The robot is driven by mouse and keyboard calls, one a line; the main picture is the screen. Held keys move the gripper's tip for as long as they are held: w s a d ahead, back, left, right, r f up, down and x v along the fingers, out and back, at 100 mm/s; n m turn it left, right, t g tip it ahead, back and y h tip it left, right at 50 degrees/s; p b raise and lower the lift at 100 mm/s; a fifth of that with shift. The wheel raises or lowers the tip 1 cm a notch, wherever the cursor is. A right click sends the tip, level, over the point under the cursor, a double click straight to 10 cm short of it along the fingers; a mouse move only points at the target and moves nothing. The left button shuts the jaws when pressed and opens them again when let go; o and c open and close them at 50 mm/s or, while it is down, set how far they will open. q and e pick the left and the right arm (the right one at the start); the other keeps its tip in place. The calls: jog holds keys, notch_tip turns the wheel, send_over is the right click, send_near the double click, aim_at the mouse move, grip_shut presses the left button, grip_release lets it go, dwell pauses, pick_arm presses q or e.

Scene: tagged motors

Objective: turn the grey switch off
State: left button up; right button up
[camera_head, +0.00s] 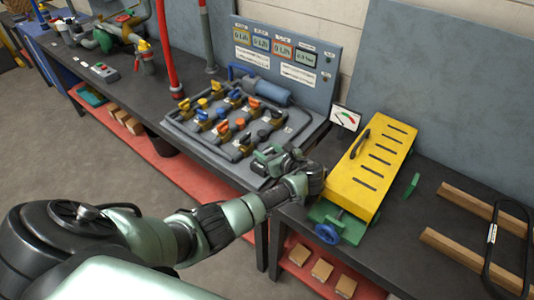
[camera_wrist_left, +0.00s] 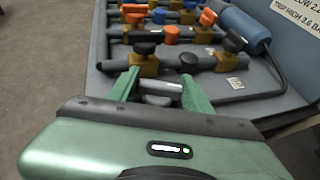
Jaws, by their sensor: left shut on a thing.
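A grey panel (camera_head: 186,138) with rows of pipes and valves with blue, yellow, orange and dark handles lies on the dark bench. My left gripper (camera_head: 268,157) is at its front right corner. In the left wrist view its green fingers (camera_wrist_left: 160,80) stand on either side of a small light grey piece (camera_wrist_left: 160,87), which looks like the grey switch; the gripper is shut on it. The fingers partly hide it, and I cannot read its position. A dark-handled valve (camera_wrist_left: 145,48) is just beyond the fingertips. My right gripper is not in view.
A blue cylinder (camera_head: 273,92) lies at the panel's back, before an upright board (camera_head: 288,35) with displays. A yellow slotted cover (camera_head: 374,165) stands close to the right of my gripper. Wooden bars (camera_head: 470,256) lie farther right. A red pipe (camera_head: 165,45) rises at left.

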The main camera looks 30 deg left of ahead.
pick_arm(q)
jog(key=n+g+b, duration=0.2)
jog(key=shift+w+f+g+y, duration=0.1)
jog(key=shift+f+g+y, duration=0.05)
jog(key=shift+g+y, duration=0.15)
jog(key=shift+n+g+b, duration=0.75)
jog(key=shift+n+g, duration=0.15)
jog(key=shift+r, duration=0.2)
jog(key=o, duration=1.4)
jog(key=shift+c, duration=0.2)
jog(key=v, duration=0.7)
jog(key=shift+d+b, duration=0.35)
jog(key=shift+b, duration=0.05)
